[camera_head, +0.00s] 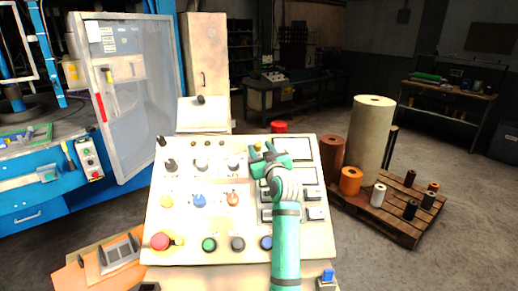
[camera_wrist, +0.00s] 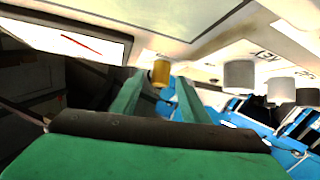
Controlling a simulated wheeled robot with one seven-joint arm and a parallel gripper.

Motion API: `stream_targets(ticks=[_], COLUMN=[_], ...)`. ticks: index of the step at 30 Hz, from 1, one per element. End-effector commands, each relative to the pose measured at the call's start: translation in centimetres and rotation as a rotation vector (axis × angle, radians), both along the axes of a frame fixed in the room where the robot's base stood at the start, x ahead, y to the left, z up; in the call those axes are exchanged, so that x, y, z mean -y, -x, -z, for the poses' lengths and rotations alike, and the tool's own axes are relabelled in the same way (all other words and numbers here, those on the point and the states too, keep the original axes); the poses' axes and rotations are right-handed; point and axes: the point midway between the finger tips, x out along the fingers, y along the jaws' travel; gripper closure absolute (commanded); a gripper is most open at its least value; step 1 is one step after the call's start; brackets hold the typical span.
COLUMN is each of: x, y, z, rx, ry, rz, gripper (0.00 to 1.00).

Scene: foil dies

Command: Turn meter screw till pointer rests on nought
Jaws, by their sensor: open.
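The meter (camera_head: 299,147) is a white rectangular window at the upper right of the sloping control panel, partly behind my gripper in the head view. In the wrist view its face (camera_wrist: 62,38) shows a slanted red pointer (camera_wrist: 82,43); I cannot read its scale or nought mark. A small brass screw (camera_wrist: 161,72) stands on the panel beside the meter. It also shows in the head view (camera_head: 257,147). My gripper (camera_wrist: 160,84) is open, its two green fingers pointing toward the screw, which appears between their tips. I cannot tell whether they touch it.
The cream control panel (camera_head: 185,230) carries several knobs and buttons, with a red mushroom button (camera_head: 160,241) at lower left. A pallet with rolls (camera_head: 400,222) is at the right.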

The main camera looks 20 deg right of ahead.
Motion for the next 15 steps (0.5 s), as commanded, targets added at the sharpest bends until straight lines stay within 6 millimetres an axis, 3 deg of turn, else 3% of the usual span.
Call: stream_targets(ticks=[13,14,15], x=[-0.09,-0.08,-0.08], y=[-1.08,-1.07,-1.08], z=[0.03,0.03,0.04], rx=[0.000,0.000,0.000], ry=[0.000,0.000,0.000], rz=[-0.001,-0.001,-0.001], gripper=[0.59,0.61,0.71])
